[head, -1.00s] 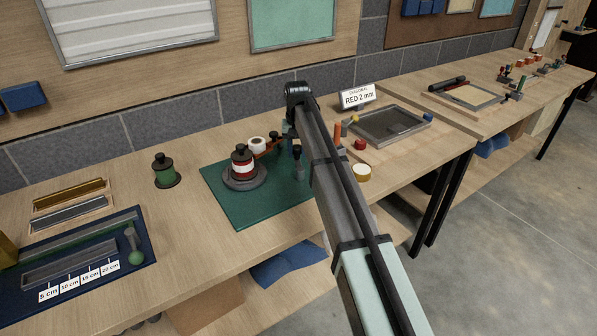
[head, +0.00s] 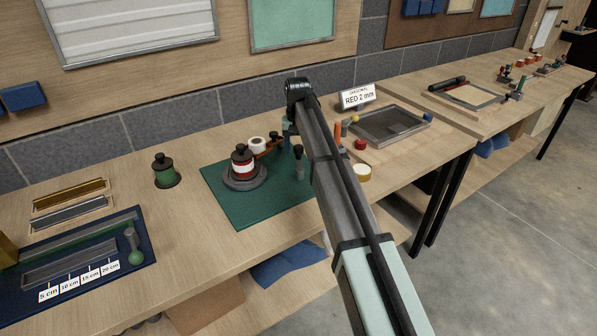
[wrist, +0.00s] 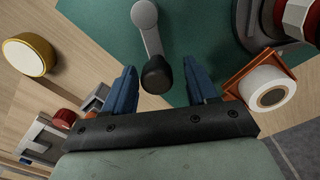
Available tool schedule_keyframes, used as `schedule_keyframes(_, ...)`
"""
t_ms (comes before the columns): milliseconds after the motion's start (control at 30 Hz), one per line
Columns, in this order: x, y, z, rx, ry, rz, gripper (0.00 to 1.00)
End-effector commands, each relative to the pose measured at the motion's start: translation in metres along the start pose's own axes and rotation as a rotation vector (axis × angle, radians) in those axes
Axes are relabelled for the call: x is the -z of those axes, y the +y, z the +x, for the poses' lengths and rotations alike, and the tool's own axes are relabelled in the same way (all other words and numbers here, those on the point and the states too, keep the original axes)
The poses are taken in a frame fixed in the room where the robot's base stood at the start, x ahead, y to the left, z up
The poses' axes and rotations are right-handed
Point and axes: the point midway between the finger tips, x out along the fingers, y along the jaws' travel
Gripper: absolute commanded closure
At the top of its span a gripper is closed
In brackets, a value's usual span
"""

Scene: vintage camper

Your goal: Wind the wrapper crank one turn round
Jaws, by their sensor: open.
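The wrapper stands on a green mat (head: 222,205), with a red and white spool (head: 242,167) on a round grey base. Its crank (head: 299,168) is at the mat's right side, a grey part with a black knob. In the wrist view the crank's grey arm (wrist: 149,30) ends in the black knob (wrist: 157,76), which shows between the two blue fingers of my gripper (wrist: 160,82). The fingers are open and apart from the knob on both sides. In the head view my arm hides most of the gripper. Whether its fingers are level with the knob, I cannot tell.
A white roll in an orange holder (head: 257,145) sits close to the gripper's right finger in the wrist view. A green spool (head: 165,171) stands left of the mat. A yellow-rimmed roll (head: 362,172) and a shallow grey tray (head: 388,126) lie to the right.

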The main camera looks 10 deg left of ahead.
Motion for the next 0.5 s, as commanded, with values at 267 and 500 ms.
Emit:
schedule_keyframes(267,0.000,0.000,-0.019,0.000,0.000,0.000,0.43)
schedule_keyframes(500,0.000,0.000,-0.034,0.000,0.000,0.000,0.43)
